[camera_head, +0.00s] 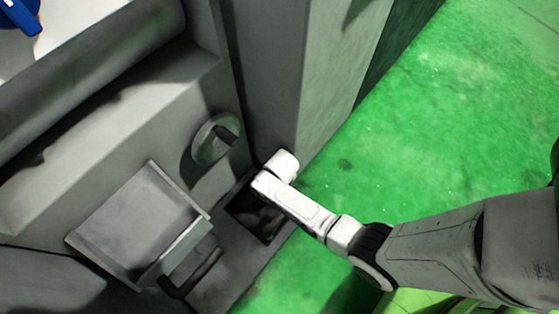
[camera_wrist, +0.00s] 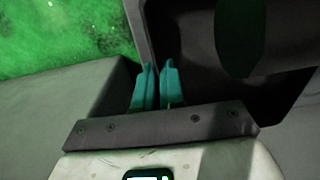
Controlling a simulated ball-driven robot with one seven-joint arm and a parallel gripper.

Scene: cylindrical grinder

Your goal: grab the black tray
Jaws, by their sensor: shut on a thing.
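The black tray (camera_head: 250,218) lies on the grey ledge of the machine in the head view, partly covered by my wrist. In the wrist view the tray (camera_wrist: 190,45) fills the upper right, with its raised side wall running down to my fingers. My gripper (camera_wrist: 157,78) has two teal fingers, closed on the tray's wall, one on each side of it. In the head view my fingertips are hidden behind the white wrist. A dark green oval shape shows over the tray in the wrist view; I cannot tell what it is.
A grey machine body (camera_head: 295,70) rises right behind my wrist. A handwheel (camera_head: 215,140) and a flat grey plate (camera_head: 135,220) with a dark curved handle (camera_head: 195,275) stand left of the tray. Open green floor (camera_head: 430,130) lies to the right.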

